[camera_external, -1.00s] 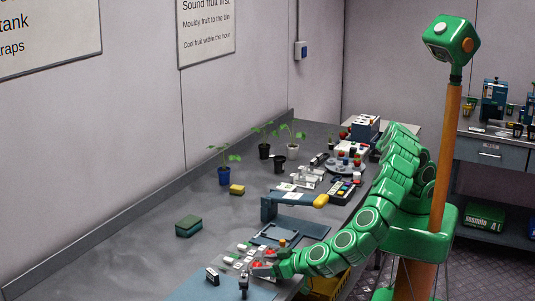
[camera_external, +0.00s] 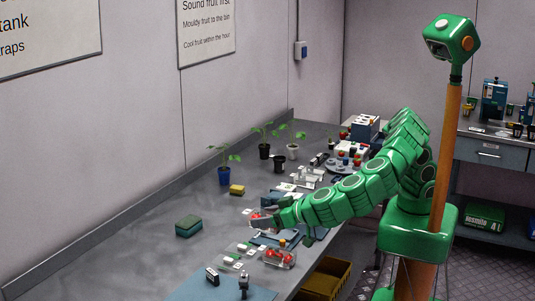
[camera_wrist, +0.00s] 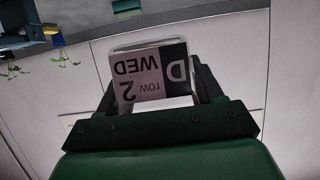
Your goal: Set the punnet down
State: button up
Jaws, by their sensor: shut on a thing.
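My gripper (camera_external: 272,218) is shut on a clear punnet (camera_external: 257,217) with red fruit, held out over the bench near the blue device. In the wrist view the held punnet (camera_wrist: 150,45) sits between the two dark fingers of my gripper (camera_wrist: 158,88); its label reads "WED", "row 2" and "D", upside down. Its underside is hidden, and I cannot tell its exact height above the bench. Another clear punnet (camera_external: 279,257) with red fruit is on the bench nearer the camera. Clear containers with pale labels (camera_external: 238,256) lie beside it.
A blue mat (camera_external: 205,288) with small tools is at the near end. A green block (camera_external: 188,226), a yellow sponge (camera_external: 237,189) and potted plants (camera_external: 224,175) stand left and behind. A yellow crate (camera_external: 328,278) is below the bench edge. The bench's left side is mostly clear.

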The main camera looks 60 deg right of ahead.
jog(key=shift+r, duration=0.4)
jog(key=shift+w, duration=0.1)
jog(key=w+d+f+m+h, duration=0.1)
jog(key=w+d+f+h, duration=0.1)
jog(key=w+d, duration=2.8)
jog(key=w+d+r, duration=0.1)
jog(key=w+d, duration=0.1)
jog(key=d, duration=1.1)
jog(key=w+d+r+m+h, duration=0.1)
jog(key=w+d, duration=0.2)
jog(key=d, duration=0.9)
jog(key=w+d+r+m+h, duration=0.1)
jog(key=w+d+r, duration=0.1)
jog(key=d, duration=1.1)
jog(key=shift+w+d+g, duration=0.35)
jog(key=shift+g, duration=0.05)
